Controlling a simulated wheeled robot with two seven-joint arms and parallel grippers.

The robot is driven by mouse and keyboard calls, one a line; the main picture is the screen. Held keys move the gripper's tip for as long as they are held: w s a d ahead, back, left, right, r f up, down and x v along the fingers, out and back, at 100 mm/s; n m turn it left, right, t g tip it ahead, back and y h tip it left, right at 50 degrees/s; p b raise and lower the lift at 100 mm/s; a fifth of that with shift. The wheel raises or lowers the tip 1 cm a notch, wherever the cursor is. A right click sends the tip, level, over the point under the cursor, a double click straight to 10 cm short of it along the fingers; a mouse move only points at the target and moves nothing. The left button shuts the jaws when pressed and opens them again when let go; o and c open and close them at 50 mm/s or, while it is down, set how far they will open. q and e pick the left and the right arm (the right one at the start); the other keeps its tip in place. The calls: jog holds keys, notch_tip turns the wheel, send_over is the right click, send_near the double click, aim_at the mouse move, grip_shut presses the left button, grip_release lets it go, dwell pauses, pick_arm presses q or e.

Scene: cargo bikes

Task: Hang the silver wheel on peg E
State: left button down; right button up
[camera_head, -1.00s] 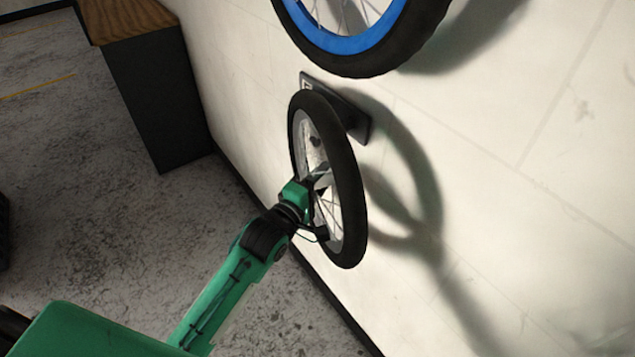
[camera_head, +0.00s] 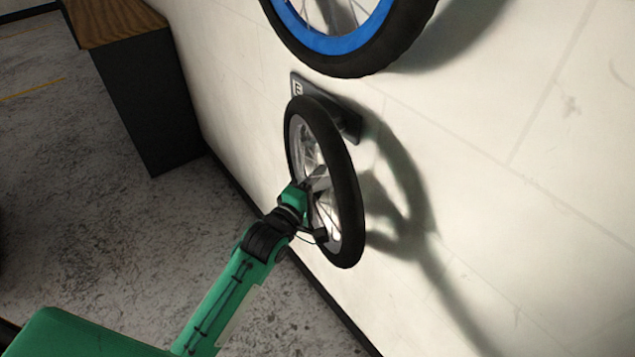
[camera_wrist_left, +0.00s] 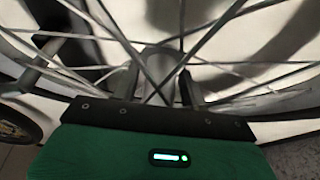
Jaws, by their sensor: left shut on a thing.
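The silver wheel (camera_head: 347,195) has a black tyre and a silver rim, and stands upright close to the wall, turned at an angle to my view. My left gripper (camera_head: 318,184) is shut on it near the hub; its spokes (camera_wrist_left: 100,52) and hub fill the left wrist view. A dark peg plate (camera_head: 350,124) with a small white label (camera_head: 298,88), which looks like E, is on the wall behind the wheel's upper part. The peg itself is hidden by the wheel, so I cannot tell whether they touch. My right gripper is not in view.
A wheel with a blue rim (camera_head: 340,44) hangs on the wall just above. A dark cabinet with a wooden top (camera_head: 112,22) stands against the wall at the left. The wall to the right is bare, and the floor below is clear.

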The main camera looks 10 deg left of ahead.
pick_arm(q)
jog(key=shift+r, duration=0.15)
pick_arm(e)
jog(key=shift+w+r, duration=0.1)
pick_arm(q)
jog(key=c, duration=0.7)
grip_release()
jog(key=shift+o, duration=0.2)
jog(key=shift+f, duration=0.25)
jog(key=b+v, duration=0.1)
jog(key=v, duration=1.3)
jog(key=shift+r, duration=0.2)
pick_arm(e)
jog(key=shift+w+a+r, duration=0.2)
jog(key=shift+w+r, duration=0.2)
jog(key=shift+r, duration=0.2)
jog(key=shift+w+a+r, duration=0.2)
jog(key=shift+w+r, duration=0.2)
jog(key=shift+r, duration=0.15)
